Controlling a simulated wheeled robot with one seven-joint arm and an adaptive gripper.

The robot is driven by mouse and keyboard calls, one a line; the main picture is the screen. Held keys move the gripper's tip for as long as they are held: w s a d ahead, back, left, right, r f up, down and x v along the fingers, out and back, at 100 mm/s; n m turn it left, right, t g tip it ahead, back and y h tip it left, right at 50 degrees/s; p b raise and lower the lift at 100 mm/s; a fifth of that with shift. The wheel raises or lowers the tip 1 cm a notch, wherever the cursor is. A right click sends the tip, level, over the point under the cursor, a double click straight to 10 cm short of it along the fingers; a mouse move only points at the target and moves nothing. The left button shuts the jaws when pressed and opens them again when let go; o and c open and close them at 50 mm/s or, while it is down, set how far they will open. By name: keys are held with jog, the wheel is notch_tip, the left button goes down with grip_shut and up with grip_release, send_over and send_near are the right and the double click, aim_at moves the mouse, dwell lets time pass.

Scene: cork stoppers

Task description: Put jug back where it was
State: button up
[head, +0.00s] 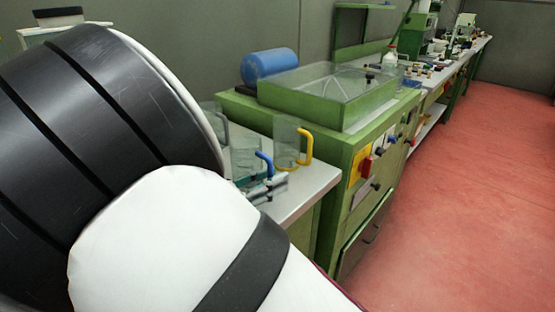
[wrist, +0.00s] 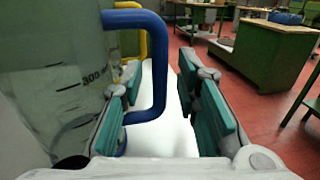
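Three clear jugs stand on the white-topped table (head: 304,194) in the head view: one with a blue handle (head: 243,158), one with a yellow handle (head: 287,140), and one with a grey handle (head: 212,113) behind. The pictures do not show which one the task means. My gripper (head: 266,187) is at the blue-handled jug. In the wrist view my gripper (wrist: 162,110) has its teal-padded fingers apart, with the blue handle (wrist: 158,65) between them. The blue-handled jug's marked wall (wrist: 55,75) fills the left side. Whether a finger touches the handle is unclear.
The yellow handle (wrist: 131,45) shows just beyond the blue-handled jug in the wrist view. A green workbench (head: 345,150) with a clear-walled tray and a blue cylinder (head: 268,66) adjoins the table. The red floor (head: 460,190) to the right is clear.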

jog(key=shift+r, duration=0.15)
jog(key=p+v, duration=0.1)
jog(key=v, duration=1.1)
jog(key=shift+p, duration=0.35)
jog(key=shift+d, duration=0.15)
jog(key=s+d+r+m+g+y, duration=0.15)
jog(key=d+m+g, duration=0.25)
jog(key=d, duration=0.5)
jog(key=s+d+r+m+g+y, duration=0.1)
jog(key=d+r+m+g, duration=0.25)
jog(key=d, duration=0.55)
jog(key=s+d+r+m+g+y, duration=0.2)
jog(key=d+m+g, duration=0.25)
jog(key=d, duration=0.35)
jog(key=s+d+m+t+y, duration=0.1)
jog(key=s+d+m+y, duration=0.2)
jog(key=s+m, duration=0.4)
jog(key=s+d+m+y, duration=0.4)
jog(key=s+m+y, duration=0.2)
jog(key=s, duration=0.6)
jog(key=shift+s+f+m+t, duration=0.3)
jog(key=shift+m+t, duration=0.1)
jog(key=shift+m, duration=0.2)
